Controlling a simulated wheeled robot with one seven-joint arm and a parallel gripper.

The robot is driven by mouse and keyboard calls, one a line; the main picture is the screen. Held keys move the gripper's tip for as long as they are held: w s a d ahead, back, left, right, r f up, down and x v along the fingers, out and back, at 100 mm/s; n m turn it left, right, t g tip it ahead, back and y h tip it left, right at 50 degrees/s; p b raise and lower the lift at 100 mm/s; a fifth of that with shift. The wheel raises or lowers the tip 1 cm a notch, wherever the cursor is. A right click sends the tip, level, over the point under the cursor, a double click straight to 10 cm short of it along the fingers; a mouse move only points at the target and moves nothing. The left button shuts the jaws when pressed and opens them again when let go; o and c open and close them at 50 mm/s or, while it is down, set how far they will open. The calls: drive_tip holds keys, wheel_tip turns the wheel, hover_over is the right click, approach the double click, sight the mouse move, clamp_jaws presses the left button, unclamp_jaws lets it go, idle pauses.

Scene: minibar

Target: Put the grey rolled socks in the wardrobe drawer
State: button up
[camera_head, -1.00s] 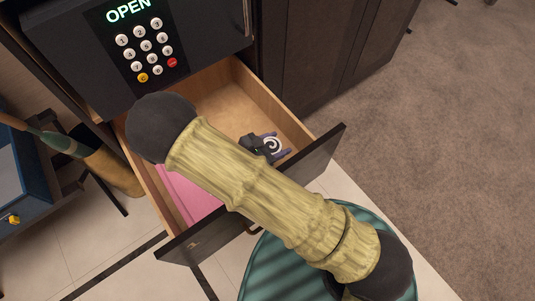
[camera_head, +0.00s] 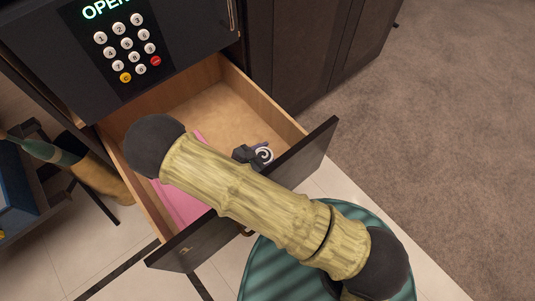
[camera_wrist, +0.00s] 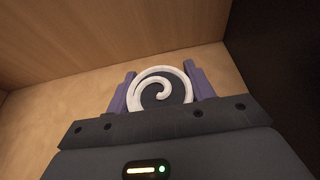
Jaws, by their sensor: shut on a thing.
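The grey rolled socks (camera_wrist: 162,88) show a white spiral end in the wrist view, between the purple fingers of my gripper (camera_wrist: 160,92). My gripper is shut on them. In the head view, the socks (camera_head: 264,154) and my gripper (camera_head: 262,153) are inside the outline of the open wardrobe drawer (camera_head: 228,112), close behind its dark front panel. The fingers are partly hidden there by my arm. The wrist view shows pale wood around the socks. I cannot tell whether they touch the drawer floor.
A pink flat item (camera_head: 182,203) lies in the drawer's left part, partly covered by my arm. A dark safe with a keypad (camera_head: 126,45) is above the drawer. A round green striped seat (camera_head: 270,270) stands in front. Open carpet (camera_head: 440,120) lies to the right.

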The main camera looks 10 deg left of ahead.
drive_tip(key=o, duration=1)
drive_tip(key=shift+f, duration=0.1)
drive_tip(key=shift+s, duration=0.1)
drive_tip(key=p+v, duration=0.3)
drive_tip(key=v, duration=0.9)
